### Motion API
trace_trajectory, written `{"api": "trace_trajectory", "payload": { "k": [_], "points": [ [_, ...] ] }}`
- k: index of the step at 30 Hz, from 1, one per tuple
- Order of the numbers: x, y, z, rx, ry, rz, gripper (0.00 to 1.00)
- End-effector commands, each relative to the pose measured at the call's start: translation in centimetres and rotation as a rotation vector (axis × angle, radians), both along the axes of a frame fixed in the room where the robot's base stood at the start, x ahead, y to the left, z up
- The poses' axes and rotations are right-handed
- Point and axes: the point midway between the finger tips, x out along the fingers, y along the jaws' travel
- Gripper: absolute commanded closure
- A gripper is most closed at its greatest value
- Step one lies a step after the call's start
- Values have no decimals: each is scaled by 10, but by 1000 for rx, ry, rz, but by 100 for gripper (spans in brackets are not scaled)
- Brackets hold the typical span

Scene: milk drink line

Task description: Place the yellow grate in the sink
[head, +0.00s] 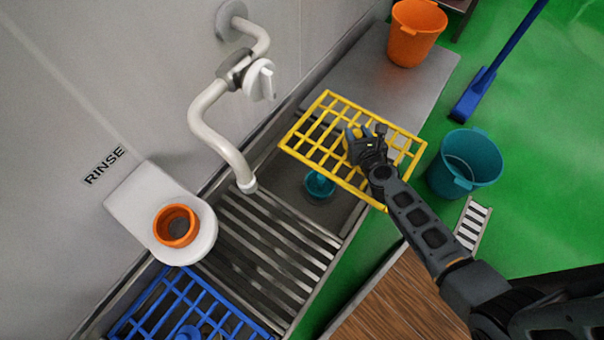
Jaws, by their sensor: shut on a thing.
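The yellow grate (332,167) is a flat open lattice. My gripper (357,142) is shut on it near the middle of its right half. The grate is over the right part of the sink (290,190) and the near edge of the metal counter, and its right corner reaches past the front edge. I cannot tell whether it touches the rim or hangs just above. A teal round thing (319,184) lies in the sink basin, partly under the grate. My gripper hides part of the grate's bars.
A white tap (224,140) reaches over the sink's left side. A ribbed drainboard (265,245) and a blue grate (180,305) lie to the left. An orange bucket (412,45) stands on the counter (365,85). A teal bucket (448,170) and blue squeegee (480,85) are on the green floor.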

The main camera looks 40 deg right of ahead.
Motion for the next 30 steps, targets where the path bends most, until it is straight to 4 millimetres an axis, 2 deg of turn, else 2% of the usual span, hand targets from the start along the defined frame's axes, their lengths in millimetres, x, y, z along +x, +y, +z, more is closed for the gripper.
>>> {"api": "trace_trajectory", "payload": {
  "k": [12,16,23,30],
  "points": [
    [40,71,-50,-1,-2,6,100],
    [48,87,-60,0,-3,4,100],
    [54,96,-67,-1,-3,1,100],
    [54,97,-96,-1,-2,3,100]
  ]
}}
